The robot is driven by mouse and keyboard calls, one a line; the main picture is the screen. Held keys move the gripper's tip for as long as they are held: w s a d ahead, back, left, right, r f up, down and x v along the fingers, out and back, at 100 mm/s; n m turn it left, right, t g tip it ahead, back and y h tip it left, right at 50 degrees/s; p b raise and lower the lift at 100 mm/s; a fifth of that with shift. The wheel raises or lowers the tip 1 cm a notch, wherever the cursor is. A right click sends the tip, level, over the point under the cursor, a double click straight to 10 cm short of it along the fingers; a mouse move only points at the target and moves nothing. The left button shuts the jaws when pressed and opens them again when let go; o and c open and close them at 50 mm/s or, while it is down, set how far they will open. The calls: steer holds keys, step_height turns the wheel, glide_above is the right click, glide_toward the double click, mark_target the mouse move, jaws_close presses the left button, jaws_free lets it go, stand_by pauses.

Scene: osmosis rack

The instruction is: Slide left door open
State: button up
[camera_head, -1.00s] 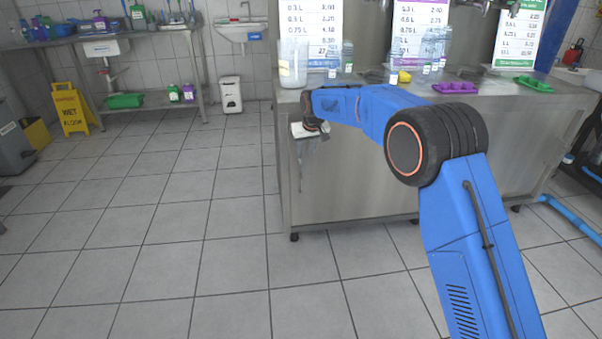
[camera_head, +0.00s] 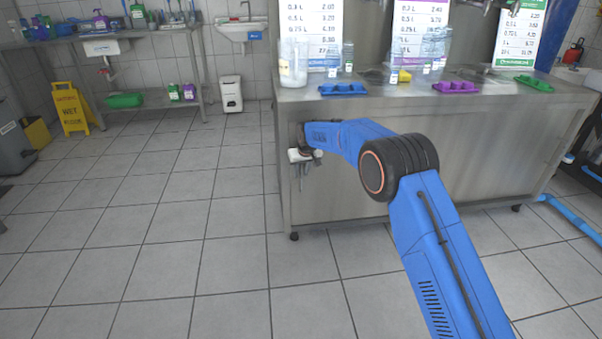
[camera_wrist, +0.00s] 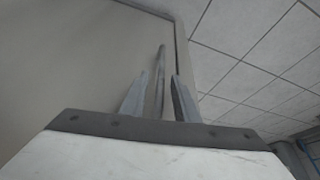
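The steel cabinet's front, with the left door (camera_head: 350,185), is under the counter in the head view. It also fills the upper left of the wrist view (camera_wrist: 75,70). A thin vertical bar handle (camera_wrist: 159,75) stands near the cabinet's side edge in the wrist view. My gripper (camera_head: 302,172) is at the left end of the cabinet front. In the wrist view my gripper's fingers (camera_wrist: 158,95) are apart, one on each side of the handle, with gaps visible. Contact with the handle cannot be told. The door shows no visible opening.
The counter top (camera_head: 395,100) holds a clear pitcher (camera_head: 293,63), bottles, and blue (camera_head: 343,89), purple (camera_head: 456,87) and green (camera_head: 534,83) trays. A yellow wet-floor sign (camera_head: 72,108) stands at the left. The tiled floor left of the cabinet is clear.

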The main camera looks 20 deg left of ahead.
steer(key=shift+f, duration=0.1)
jaws_close()
